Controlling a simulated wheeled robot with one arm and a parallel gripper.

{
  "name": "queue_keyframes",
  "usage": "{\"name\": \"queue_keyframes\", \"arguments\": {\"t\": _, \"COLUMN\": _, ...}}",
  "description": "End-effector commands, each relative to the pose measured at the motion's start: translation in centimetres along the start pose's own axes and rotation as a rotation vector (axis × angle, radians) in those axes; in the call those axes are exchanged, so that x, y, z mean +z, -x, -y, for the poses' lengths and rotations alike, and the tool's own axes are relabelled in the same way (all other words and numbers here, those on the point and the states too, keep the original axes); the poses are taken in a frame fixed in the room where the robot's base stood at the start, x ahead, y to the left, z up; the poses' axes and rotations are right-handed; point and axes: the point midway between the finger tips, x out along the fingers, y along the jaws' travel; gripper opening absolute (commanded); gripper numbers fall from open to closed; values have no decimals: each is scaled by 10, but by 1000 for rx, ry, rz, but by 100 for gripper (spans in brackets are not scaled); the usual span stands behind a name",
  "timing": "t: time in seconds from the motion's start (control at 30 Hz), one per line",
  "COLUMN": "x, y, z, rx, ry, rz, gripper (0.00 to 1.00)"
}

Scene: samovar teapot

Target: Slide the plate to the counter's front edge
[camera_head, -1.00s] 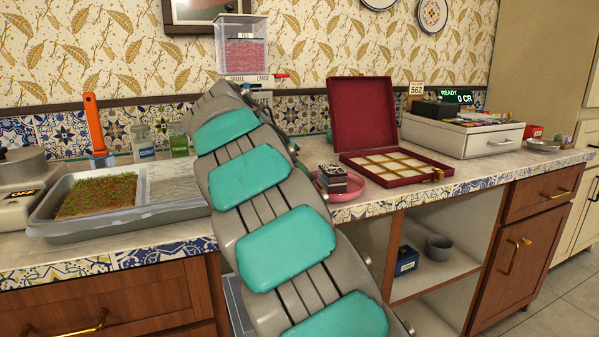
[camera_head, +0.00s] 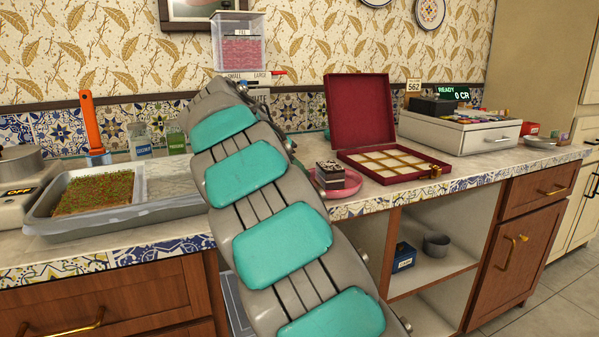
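A pink plate (camera_head: 353,184) lies on the counter (camera_head: 170,236) near its front edge, just right of my arm. A dark, layered cake-like block with a pale speckled top (camera_head: 330,174) sits on it. A second, grey dish (camera_head: 541,142) with small items on it stands at the far right end of the counter. My arm rises through the middle of the view and covers part of the counter. My gripper is not visible, so its state and any contact with the pink plate cannot be seen.
An open red box (camera_head: 362,114) stands just behind and right of the pink plate. A grey tray (camera_head: 38,213) with greens fills the left. A dispenser (camera_head: 238,43) stands behind my arm, and a cash register (camera_head: 470,135) at right. Open shelves (camera_head: 430,271) lie below the counter.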

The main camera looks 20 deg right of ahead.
Motion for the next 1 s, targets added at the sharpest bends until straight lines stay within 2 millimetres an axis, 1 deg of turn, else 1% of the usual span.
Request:
{"name": "queue_keyframes", "arguments": {"t": 0.73, "x": 0, "y": 0, "z": 0, "rx": 0, "ry": 0, "rz": -1, "gripper": 0}}
{"name": "queue_keyframes", "arguments": {"t": 1.0, "x": 5, "y": 3, "z": -2, "rx": -1, "ry": 0, "rz": -3, "gripper": 0}}
